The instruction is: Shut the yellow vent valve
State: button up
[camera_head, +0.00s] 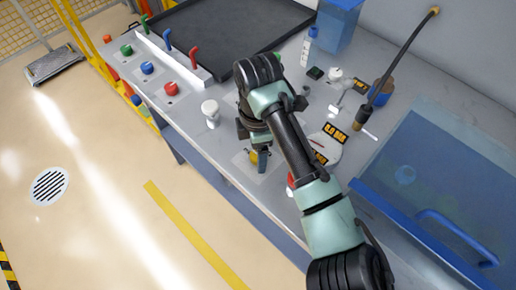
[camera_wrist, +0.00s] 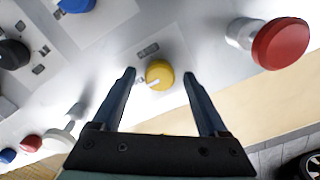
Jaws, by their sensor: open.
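The yellow vent valve shows in the wrist view as a round yellow knob (camera_wrist: 160,75) with a pale pointer mark on its near left edge, on a light panel. My gripper (camera_wrist: 158,78) is open, with one finger on each side of the knob in that view and visible gaps between. Whether the fingertips are down at the knob's height, I cannot tell. In the head view my gripper (camera_head: 262,160) points down at the bench's front part, and a bit of the yellow knob (camera_head: 253,157) shows beside a finger. My arm hides the rest of it.
A red mushroom button (camera_wrist: 280,43) stands right of the knob in the wrist view. A white knob (camera_head: 210,110) stands left of my gripper in the head view. Coloured levers line a white rail (camera_head: 175,55). A blue translucent box (camera_head: 430,175) is at right.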

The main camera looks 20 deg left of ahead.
grip_shut()
dwell(0.4)
